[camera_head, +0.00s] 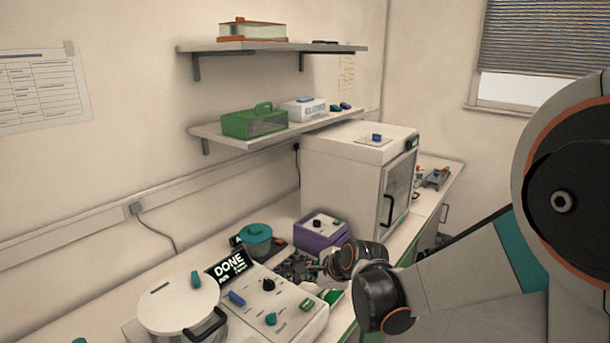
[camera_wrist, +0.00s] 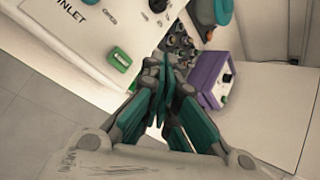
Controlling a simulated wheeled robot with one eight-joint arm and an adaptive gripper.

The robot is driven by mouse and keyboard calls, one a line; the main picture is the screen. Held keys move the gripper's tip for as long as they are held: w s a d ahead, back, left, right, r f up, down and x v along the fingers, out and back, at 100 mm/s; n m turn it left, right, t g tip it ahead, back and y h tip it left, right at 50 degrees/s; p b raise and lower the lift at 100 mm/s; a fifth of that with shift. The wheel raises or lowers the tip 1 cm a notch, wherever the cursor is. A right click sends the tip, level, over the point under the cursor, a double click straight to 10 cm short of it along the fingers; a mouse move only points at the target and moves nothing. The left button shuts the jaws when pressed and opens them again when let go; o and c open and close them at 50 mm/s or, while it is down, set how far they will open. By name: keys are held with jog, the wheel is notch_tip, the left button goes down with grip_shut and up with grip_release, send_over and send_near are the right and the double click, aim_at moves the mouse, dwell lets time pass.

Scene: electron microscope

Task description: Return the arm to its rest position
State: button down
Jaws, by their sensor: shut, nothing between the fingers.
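My gripper (camera_wrist: 172,88) shows in the wrist view with its teal-padded fingers closed together and nothing between them. In the head view my arm reaches in from the right, its wrist bent over the front edge of the bench. The gripper end is partly hidden there behind the dark wrist joint. The fingers point toward the dark tray of small parts (camera_head: 296,268), between the white control unit (camera_head: 272,300) and the purple box (camera_head: 320,232). The purple box is also in the wrist view (camera_wrist: 212,80), right of the fingers.
The control unit has a display (camera_head: 228,265) reading DONE and a white round-lidded vessel (camera_head: 178,303) at its left. A teal-lidded pot (camera_head: 256,240) and a large white cabinet (camera_head: 345,180) stand behind. Two wall shelves hang above. Floor (camera_head: 480,325) is open at the right.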

jog(key=s+d+r+n+h, duration=0.2)
jog(key=s+d+r+n, duration=0.75)
jog(key=s, duration=0.45)
jog(key=s+d+n+h, duration=0.1)
jog(key=s+d+n, duration=0.3)
jog(key=s, duration=0.3)
jog(key=s+d+n+h, duration=0.1)
jog(key=s+d+n, duration=0.3)
jog(key=s, duration=0.3)
jog(key=shift+s+d+r+n+g+h, duration=0.15)
jog(key=shift+s+r+n+g+h, duration=0.1)
jog(key=shift+r+n+g+h, duration=0.1)
dwell(1.3)
